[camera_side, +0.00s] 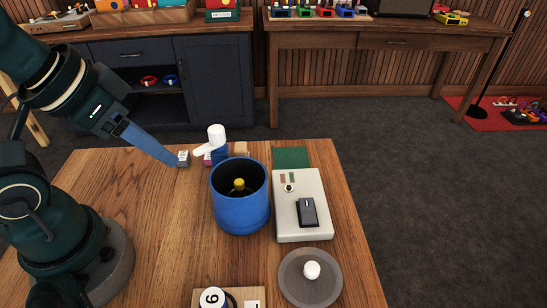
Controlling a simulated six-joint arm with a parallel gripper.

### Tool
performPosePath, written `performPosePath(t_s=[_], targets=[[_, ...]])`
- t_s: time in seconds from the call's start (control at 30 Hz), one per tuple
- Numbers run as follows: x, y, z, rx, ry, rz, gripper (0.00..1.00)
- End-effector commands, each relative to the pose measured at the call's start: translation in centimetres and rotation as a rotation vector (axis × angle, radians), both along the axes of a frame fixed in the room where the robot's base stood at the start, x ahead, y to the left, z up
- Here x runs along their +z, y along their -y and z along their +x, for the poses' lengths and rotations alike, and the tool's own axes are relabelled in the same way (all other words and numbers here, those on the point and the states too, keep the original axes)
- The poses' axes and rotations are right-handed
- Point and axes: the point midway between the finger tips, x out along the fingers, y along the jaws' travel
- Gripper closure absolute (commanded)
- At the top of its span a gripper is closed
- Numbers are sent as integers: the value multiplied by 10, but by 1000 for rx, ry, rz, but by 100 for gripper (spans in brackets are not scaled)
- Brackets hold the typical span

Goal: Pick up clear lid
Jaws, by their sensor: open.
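The clear lid (296,288), a round see-through disc with a white knob (312,270), lies flat on the wooden table near the front right edge. It looks grey because the surface shows through. My gripper (177,160) is at the upper left of the table, at the end of the long blue-grey part of my arm, well away from the lid. It is open. A small grey block (184,159) is at its tip; I cannot tell whether they touch.
A blue pot (240,212) with a yellow-topped thing inside stands mid-table, between my gripper and the lid. A white-and-blue bottle (217,140) stands behind the pot. A wooden board (237,293) with items lies left of the lid.

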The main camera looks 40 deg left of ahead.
Motion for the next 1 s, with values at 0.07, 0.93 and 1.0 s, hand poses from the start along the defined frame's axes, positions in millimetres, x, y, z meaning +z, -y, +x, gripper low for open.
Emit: performPosePath(t_s=[0.07, 0.93, 1.0], targets=[[0, 0, 0, 0, 0, 0, 49], [9, -1, 3, 175, 13, -88, 36], [19, -2, 10, 260, 24, -131, 36]])
